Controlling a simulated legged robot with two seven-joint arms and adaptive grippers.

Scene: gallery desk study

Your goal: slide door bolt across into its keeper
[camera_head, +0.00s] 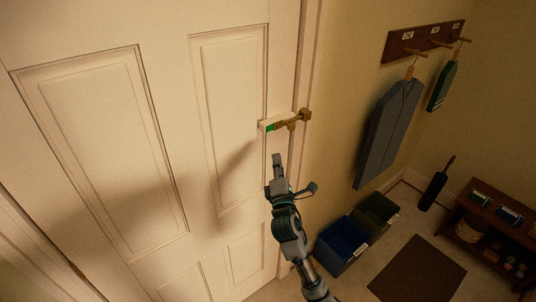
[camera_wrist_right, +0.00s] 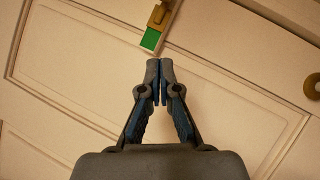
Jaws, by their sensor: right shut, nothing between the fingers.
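The brass door bolt (camera_head: 286,123) sits on a pale plate near the right edge of the white panelled door (camera_head: 182,110). A green patch (camera_head: 268,127) shows at the plate's left end. A brass block, which looks like the keeper (camera_head: 305,115), is at the door frame, right of the bolt. I cannot tell whether the bolt's tip is inside it. My right gripper (camera_head: 277,158) is shut and empty, just below the bolt and apart from it. In the right wrist view its closed fingertips (camera_wrist_right: 160,66) point at the green patch (camera_wrist_right: 150,39). My left gripper is out of view.
A peg rail (camera_head: 424,41) on the right wall holds a blue-grey hanging board (camera_head: 388,130) and a smaller green one. Two bins (camera_head: 343,246), a brown mat (camera_head: 418,270) and a low shelf (camera_head: 486,226) are at lower right. The space before the door is clear.

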